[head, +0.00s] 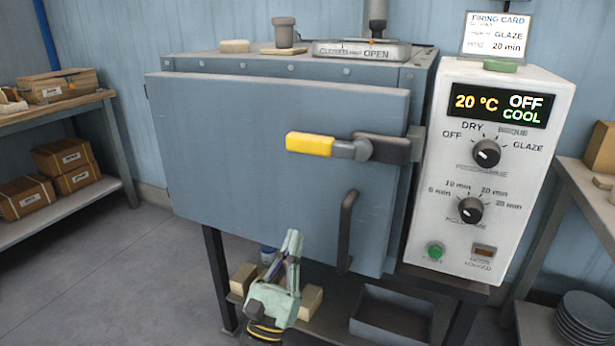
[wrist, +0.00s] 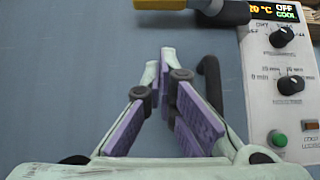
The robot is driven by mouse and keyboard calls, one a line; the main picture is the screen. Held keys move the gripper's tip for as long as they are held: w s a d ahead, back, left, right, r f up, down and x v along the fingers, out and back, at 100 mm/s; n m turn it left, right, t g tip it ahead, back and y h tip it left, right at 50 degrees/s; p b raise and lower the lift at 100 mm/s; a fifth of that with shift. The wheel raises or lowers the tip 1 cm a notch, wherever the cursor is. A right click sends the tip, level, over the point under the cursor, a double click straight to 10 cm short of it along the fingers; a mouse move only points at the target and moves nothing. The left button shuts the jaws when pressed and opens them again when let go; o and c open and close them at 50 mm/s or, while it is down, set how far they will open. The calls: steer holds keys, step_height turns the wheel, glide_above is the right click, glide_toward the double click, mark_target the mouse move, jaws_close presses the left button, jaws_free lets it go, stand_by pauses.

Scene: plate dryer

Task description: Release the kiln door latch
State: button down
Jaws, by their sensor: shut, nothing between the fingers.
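The kiln door (head: 250,200) is a flat grey-blue panel on the front of the kiln. Its latch has a yellow grip (head: 310,144) pointing left and a dark bar (head: 388,148) reaching right to the door's right edge, where a grey bracket (head: 416,143) sits. The latch lies about horizontal. My gripper (head: 294,234) is shut and empty in front of the lower door, below the yellow grip and apart from it. In the wrist view my gripper (wrist: 166,58) points at the door, with the yellow grip (wrist: 160,4) cut off at the top edge.
A dark vertical pull handle (head: 347,232) stands out right of my gripper. The control box (head: 490,170) right of the door reads 20 °C, OFF, COOL. Shelves with boxes (head: 63,155) stand at the left, and a bench (head: 590,215) at the right.

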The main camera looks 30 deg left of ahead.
mark_target(330, 144)
steer(key=shift+r, duration=0.1)
steer(key=p+x, duration=0.2)
steer(key=x, duration=0.2)
steer(key=s+r+p+x, duration=0.1)
steer(key=p+x, duration=0.1)
steer(key=x, duration=0.2)
steer(key=s+r+p+x, duration=0.1)
steer(key=p+x, duration=0.2)
steer(key=x, duration=0.1)
steer(key=shift+w+r, duration=0.25)
steer(key=shift+r, duration=0.1)
steer(key=shift+m+h, duration=0.3)
steer(key=shift+a+r+m+h, duration=0.15)
steer(key=shift+r+m+h, duration=0.15)
steer(key=shift+m+h, duration=0.35)
